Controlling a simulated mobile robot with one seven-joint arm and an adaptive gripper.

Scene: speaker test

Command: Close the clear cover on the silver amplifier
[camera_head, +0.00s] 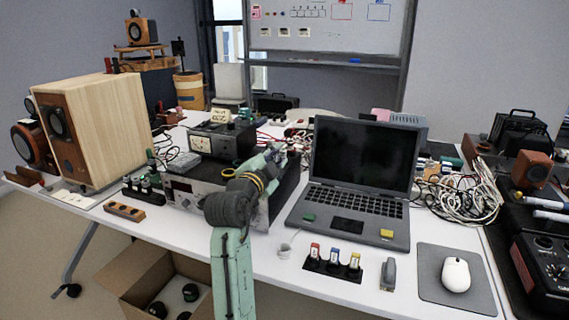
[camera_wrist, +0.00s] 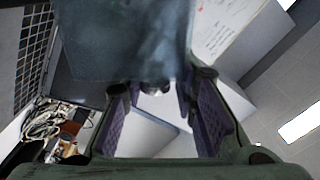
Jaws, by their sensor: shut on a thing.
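The silver amplifier (camera_head: 182,192) stands on the white table left of the laptop, with its front toward me. My arm reaches over its right part and hides much of it. My gripper (camera_head: 272,158) is above the amplifier's right rear. In the wrist view my gripper (camera_wrist: 156,90) has its two purple-padded fingers at the lower edge of a smoky, see-through panel, which looks like the clear cover (camera_wrist: 125,42). The fingers are shut on that edge, with a small round part between them. The cover's outline and tilt are not clear in the head view.
A black meter unit (camera_head: 222,141) sits at the amplifier's back. The open laptop (camera_head: 362,155) stands close on the right. A wooden speaker (camera_head: 108,125) is on the left. Small bottles (camera_head: 145,186) stand beside the amplifier. Tangled cables (camera_head: 460,195) lie farther right.

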